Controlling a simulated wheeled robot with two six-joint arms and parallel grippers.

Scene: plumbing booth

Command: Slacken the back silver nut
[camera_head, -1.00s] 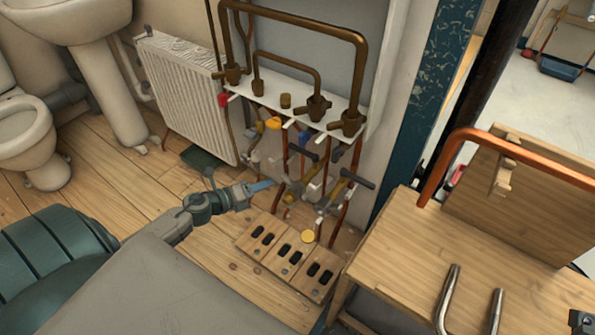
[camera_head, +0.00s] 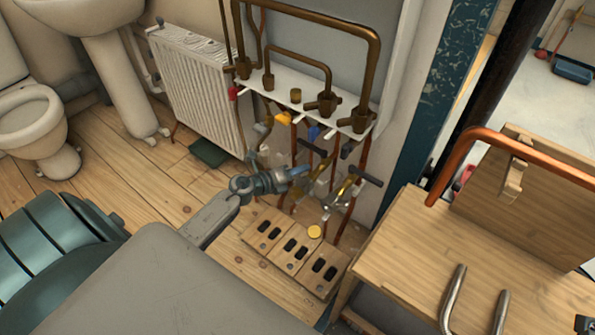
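My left gripper (camera_head: 297,173) reaches in from the left, in front of the upright pipes below the white shelf. Its blue fingertips are at the pipes and valves; whether they touch anything I cannot tell. The fingers are too small to show a gap. Silver-grey fittings (camera_head: 327,212) sit low on the copper pipes (camera_head: 363,155), to the right of the gripper. I cannot tell which fitting is the back silver nut; it may be hidden behind the gripper or the pipes. My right gripper is not seen.
A white shelf (camera_head: 300,112) carries brown pipes and valves above. Valve handles (camera_head: 367,177) stick out at the right. A radiator (camera_head: 198,85) stands behind left, a wooden bench (camera_head: 425,255) at right.

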